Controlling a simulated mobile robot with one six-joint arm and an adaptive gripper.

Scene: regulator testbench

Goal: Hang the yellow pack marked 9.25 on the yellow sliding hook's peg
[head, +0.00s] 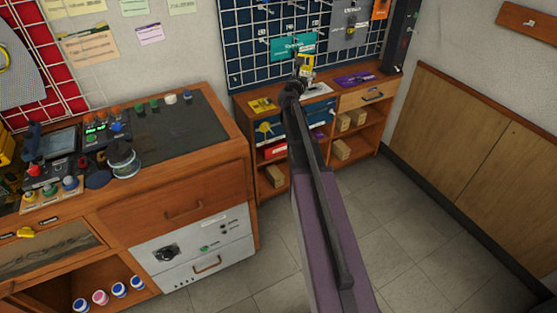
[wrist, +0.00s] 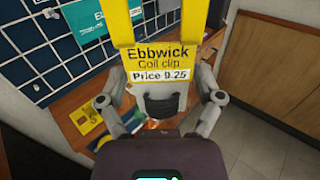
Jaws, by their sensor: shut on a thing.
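The yellow pack (wrist: 157,50), printed "Ebbwick Coil clip" and "Price 9.25", fills the upper middle of the wrist view. My gripper (wrist: 163,97) is shut on it, with one finger at each side. In the head view the pack (head: 305,68) is small and yellow, just past my gripper (head: 301,84), in front of the grid board's lower part and above the shelf top. I cannot make out the yellow sliding hook or its peg for certain; my arm and the pack hide part of the board.
The dark grid board (head: 252,58) carries a teal card (head: 292,46) and several pegs. A yellow card (head: 262,105) and a purple card (head: 355,79) lie on the wooden shelf unit (head: 243,101) below. A bench (head: 235,128) stands at left; the floor (head: 400,215) is clear at right.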

